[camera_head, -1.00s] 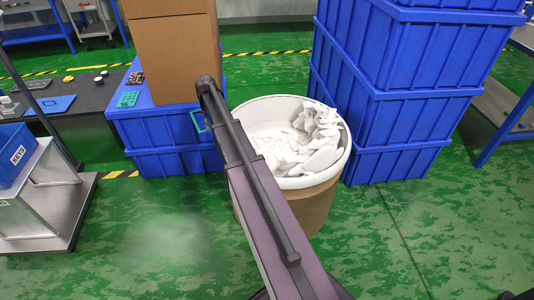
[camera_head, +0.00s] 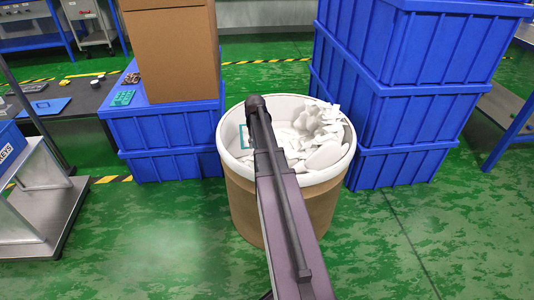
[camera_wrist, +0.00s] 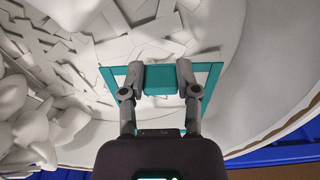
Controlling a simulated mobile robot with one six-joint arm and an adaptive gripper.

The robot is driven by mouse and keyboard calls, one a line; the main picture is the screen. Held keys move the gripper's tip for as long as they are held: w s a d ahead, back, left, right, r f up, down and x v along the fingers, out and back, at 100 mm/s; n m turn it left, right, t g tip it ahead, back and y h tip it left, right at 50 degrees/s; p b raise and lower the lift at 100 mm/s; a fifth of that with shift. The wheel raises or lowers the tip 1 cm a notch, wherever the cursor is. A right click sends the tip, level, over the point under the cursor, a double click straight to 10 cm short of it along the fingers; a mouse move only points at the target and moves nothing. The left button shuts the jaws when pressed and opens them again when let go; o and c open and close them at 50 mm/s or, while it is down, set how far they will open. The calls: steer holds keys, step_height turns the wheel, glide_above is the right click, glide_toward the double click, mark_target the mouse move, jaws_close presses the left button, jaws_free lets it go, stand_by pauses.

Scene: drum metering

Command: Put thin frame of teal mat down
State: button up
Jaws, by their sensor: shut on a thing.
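My gripper (camera_wrist: 161,82) is shut on the thin teal frame (camera_wrist: 207,68), gripping it at a thicker teal block (camera_wrist: 161,78) between the fingers. In the wrist view the frame hangs over the inside of a round drum, near its white inner wall. In the head view a corner of the teal frame (camera_head: 245,136) shows left of my arm, inside the drum's rim (camera_head: 228,150). My arm hides the gripper in the head view. I cannot tell whether the frame touches the white pieces below it.
White scraps and flakes (camera_head: 318,135) fill the drum, heaped at its right. Stacked blue crates (camera_head: 400,100) stand close on the right. Blue crates (camera_head: 165,135) with a cardboard box (camera_head: 172,50) stand on the left, a small teal piece (camera_head: 123,98) on them. The green floor in front is clear.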

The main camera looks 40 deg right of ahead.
steer(key=shift+f, duration=0.2)
stand_by(0.3)
step_height(320, 180, down, 6)
steer(key=b, duration=0.6)
stand_by(0.4)
steer(key=shift+f+b, duration=1.9)
steer(key=shift+b, duration=0.1)
steer(key=o, duration=1)
steer(key=shift+c, duration=0.2)
steer(key=shift+r, duration=0.1)
step_height(320, 180, up, 12)
steer(key=p, duration=1.2)
steer(key=shift+s, duration=0.25)
steer(key=shift+a, duration=0.1)
